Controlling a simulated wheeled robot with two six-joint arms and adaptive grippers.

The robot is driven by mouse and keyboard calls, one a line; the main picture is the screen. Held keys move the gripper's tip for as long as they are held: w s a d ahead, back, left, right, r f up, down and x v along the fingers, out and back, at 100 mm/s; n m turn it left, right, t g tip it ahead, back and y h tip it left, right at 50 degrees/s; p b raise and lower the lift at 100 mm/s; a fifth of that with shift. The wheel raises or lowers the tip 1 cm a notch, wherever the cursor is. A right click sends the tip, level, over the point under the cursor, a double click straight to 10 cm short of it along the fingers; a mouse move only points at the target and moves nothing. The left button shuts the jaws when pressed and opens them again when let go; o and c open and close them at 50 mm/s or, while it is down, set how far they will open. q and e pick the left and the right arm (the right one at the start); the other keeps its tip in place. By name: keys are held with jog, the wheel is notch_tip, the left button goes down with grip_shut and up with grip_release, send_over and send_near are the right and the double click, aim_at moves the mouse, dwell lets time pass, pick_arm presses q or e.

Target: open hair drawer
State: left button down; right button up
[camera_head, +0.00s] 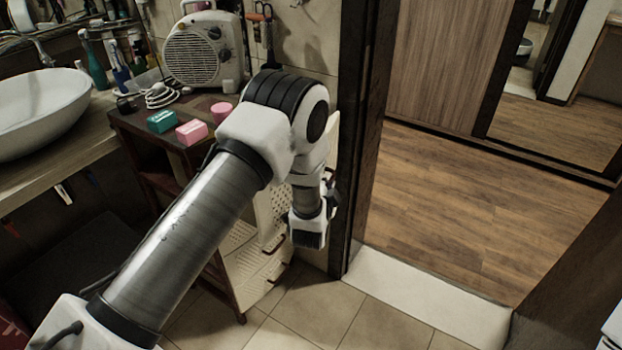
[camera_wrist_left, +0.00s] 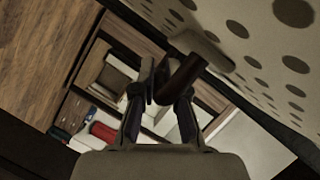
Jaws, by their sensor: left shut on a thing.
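A cart with cream, perforated drawers stands beside the door frame; one drawer (camera_head: 275,207) shows behind my left arm. My left gripper (camera_head: 330,197) is at the drawer side of the cart, with its fingers partly hidden in the head view. In the left wrist view, my left gripper (camera_wrist_left: 164,88) is shut on a dark bar-like handle (camera_wrist_left: 184,76) beside a cream perforated drawer panel (camera_wrist_left: 270,45). No drawer label is readable, and my arm hides much of the fronts, so I cannot tell how far this drawer is open. My right gripper is not in view.
A lower perforated drawer (camera_head: 255,268) has a red-brown handle. The cart top holds a green box (camera_head: 161,121) and pink box (camera_head: 191,132). The dark door frame (camera_head: 366,140) is close right; tiled floor (camera_head: 315,312) is clear.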

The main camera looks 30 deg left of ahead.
pick_arm(q)
jog(key=d, duration=0.6)
jog(key=shift+s, duration=0.25)
jog(key=shift+d+f, duration=0.1)
jog(key=shift+d, duration=0.05)
jog(key=c, duration=1.2)
grip_release()
jog(key=v, duration=0.7)
jog(key=shift+s, duration=0.25)
